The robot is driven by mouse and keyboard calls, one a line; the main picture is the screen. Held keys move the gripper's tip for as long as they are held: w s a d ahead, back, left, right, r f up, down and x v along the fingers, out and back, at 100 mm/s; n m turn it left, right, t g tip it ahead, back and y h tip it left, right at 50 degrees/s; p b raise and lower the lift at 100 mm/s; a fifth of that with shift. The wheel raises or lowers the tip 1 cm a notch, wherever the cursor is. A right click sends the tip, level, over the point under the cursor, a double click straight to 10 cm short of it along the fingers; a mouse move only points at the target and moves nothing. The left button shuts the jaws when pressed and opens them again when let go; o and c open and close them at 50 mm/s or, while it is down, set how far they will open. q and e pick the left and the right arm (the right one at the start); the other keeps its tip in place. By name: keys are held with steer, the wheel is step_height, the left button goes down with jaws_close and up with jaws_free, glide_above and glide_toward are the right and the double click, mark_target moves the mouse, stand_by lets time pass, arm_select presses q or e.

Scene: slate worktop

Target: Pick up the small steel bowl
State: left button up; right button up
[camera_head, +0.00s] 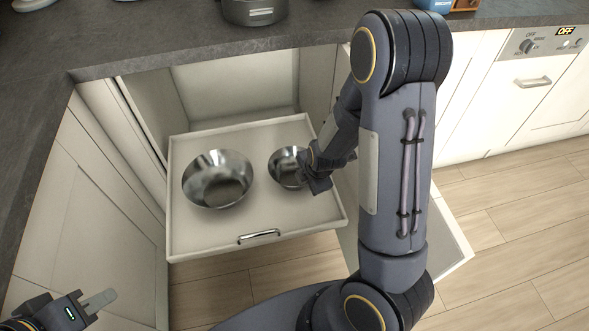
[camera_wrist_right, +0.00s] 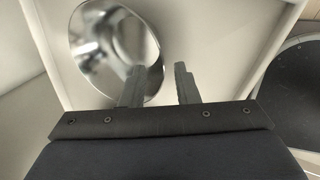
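The small steel bowl (camera_head: 285,168) stands upright on the right side of the pulled-out drawer (camera_head: 215,245). My right gripper (camera_head: 307,174) is at its right rim, and its fingers cover part of that rim. In the right wrist view the small bowl (camera_wrist_right: 112,45) shows beyond the fingers of my right gripper (camera_wrist_right: 159,70). Those fingers are apart, one overlapping the bowl's rim and the other outside it; I cannot tell whether either touches. My left gripper (camera_head: 108,296) is at the lower left, away from the drawer; its finger opening cannot be made out.
A larger steel bowl (camera_head: 217,180) stands left of the small one in the drawer. The drawer's front has a metal handle (camera_head: 259,237). An open cabinet door (camera_head: 455,245) is at the right, partly behind my right arm. A pot (camera_head: 254,10) stands on the slate worktop (camera_head: 150,35) above.

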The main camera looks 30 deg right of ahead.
steer(key=b+x, duration=0.2)
steer(key=x, duration=0.5)
steer(key=shift+w+a+r, duration=0.1)
steer(key=shift+w, duration=0.05)
jaws_close()
steer(key=shift+r, duration=0.1)
